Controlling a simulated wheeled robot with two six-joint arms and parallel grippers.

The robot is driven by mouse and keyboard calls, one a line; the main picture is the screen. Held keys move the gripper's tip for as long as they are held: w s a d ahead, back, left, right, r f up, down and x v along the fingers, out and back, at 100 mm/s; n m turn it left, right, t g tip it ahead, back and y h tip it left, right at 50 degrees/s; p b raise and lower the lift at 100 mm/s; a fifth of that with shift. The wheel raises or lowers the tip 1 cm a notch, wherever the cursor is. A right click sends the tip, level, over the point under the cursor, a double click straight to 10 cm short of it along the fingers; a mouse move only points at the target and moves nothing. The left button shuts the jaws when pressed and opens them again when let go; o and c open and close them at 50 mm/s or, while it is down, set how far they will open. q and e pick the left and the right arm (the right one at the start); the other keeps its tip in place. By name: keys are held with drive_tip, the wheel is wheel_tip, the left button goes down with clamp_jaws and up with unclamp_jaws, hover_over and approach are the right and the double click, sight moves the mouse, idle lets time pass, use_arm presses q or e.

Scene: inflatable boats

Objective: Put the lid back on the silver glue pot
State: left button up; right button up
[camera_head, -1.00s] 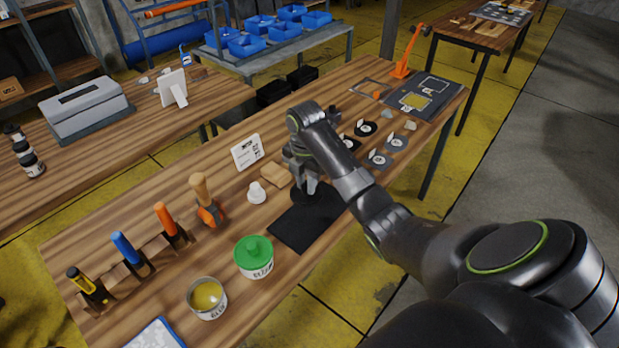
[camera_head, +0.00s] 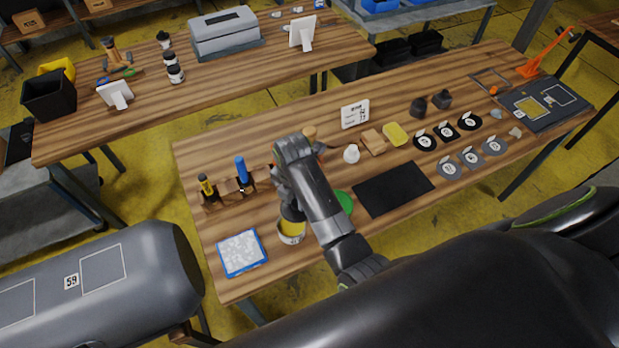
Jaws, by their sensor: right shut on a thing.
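The silver glue pot (camera_head: 291,238) stands open near the front edge of the bench, with yellow glue showing inside. My right gripper (camera_head: 291,205) is just above the pot's far side, shut on a dark thing (camera_head: 292,214) that looks like the lid. It is small and partly hidden by the fingers, and I cannot tell whether it touches the rim. The pot with the green lid (camera_head: 344,202) stands to the right, partly hidden by my right arm. My left gripper is not in view.
A bare black mat (camera_head: 394,188) lies right of the green-lidded pot. A blue-edged tray (camera_head: 242,253) lies to the left. Upright tools with blue (camera_head: 242,170) and yellow (camera_head: 206,187) handles stand behind. A grey tube (camera_head: 100,285) marked 59 lies at the lower left.

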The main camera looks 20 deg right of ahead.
sight(290, 212)
drive_tip(key=shift+s+a+r+p, duration=0.15)
drive_tip(key=shift+s+a+r, duration=0.1)
drive_tip(key=shift+a, duration=0.3)
drive_tip(key=shift+s+a+r+p, duration=0.1)
drive_tip(key=shift+a+r+p, duration=0.1)
drive_tip(key=shift+a, duration=0.3)
drive_tip(key=shift+a+f, duration=0.1)
drive_tip(key=shift+f, duration=0.05)
drive_tip(key=shift+f+b, duration=0.6)
drive_tip(key=shift+f, duration=2.55)
drive_tip(key=shift+r+p, duration=0.1)
drive_tip(key=shift+p, duration=0.35)
drive_tip(key=shift+f, duration=0.2)
drive_tip(key=o, duration=1)
drive_tip(key=shift+o, duration=0.4)
